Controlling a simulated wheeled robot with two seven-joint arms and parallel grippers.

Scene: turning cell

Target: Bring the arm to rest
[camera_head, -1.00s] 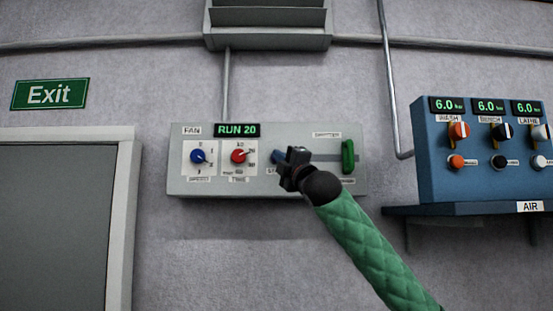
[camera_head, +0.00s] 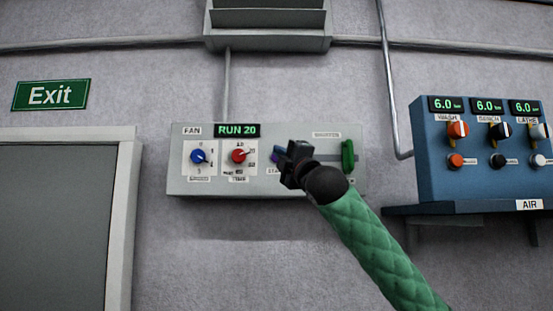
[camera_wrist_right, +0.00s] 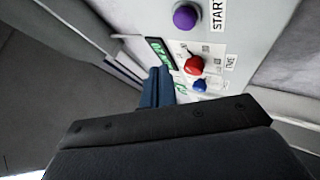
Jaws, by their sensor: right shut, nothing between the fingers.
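My right arm, in a green quilted sleeve, comes up from the lower right in the head view. Its dark right gripper (camera_head: 288,164) is in front of the grey fan panel (camera_head: 345,185), near the START label, and hides part of it. The gripper is shut and empty. In the right wrist view the shut fingers (camera_wrist_right: 157,88) show beyond the dark gripper body. The purple start button (camera_wrist_right: 186,18) is in that view, apart from the fingers. My left gripper is not in view.
The panel has a blue knob (camera_head: 198,156), a red knob (camera_head: 238,156), a "RUN 20" display (camera_head: 237,130) and a green shutter handle (camera_head: 348,157). A blue air unit (camera_head: 436,185) on a shelf stands at right. A door (camera_head: 52,225) is at left. Bare wall lies below the panel.

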